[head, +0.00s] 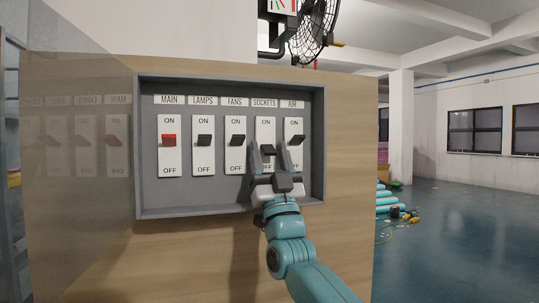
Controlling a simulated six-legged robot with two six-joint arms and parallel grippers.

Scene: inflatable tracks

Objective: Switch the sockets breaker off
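The breaker panel (230,205) is a grey recessed box on a wooden board, with switches labelled MAIN, LAMPS, FANS, SOCKETS and AIR. The sockets breaker (266,127) is a white plate with a black lever (267,151). Its lever sits lower than the other levers, toward the OFF mark. My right gripper (268,147) is in front of the sockets breaker, fingers pointing up and apart, one on each side of the lever. I cannot tell whether it touches the lever. My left gripper is not in view.
The red main lever (169,140) and the black lamps (205,139), fans (238,139) and air (295,139) levers sit higher. A see-through cover (75,200) stands open at the left. A fan (312,30) is above. Open floor (460,235) lies at the right.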

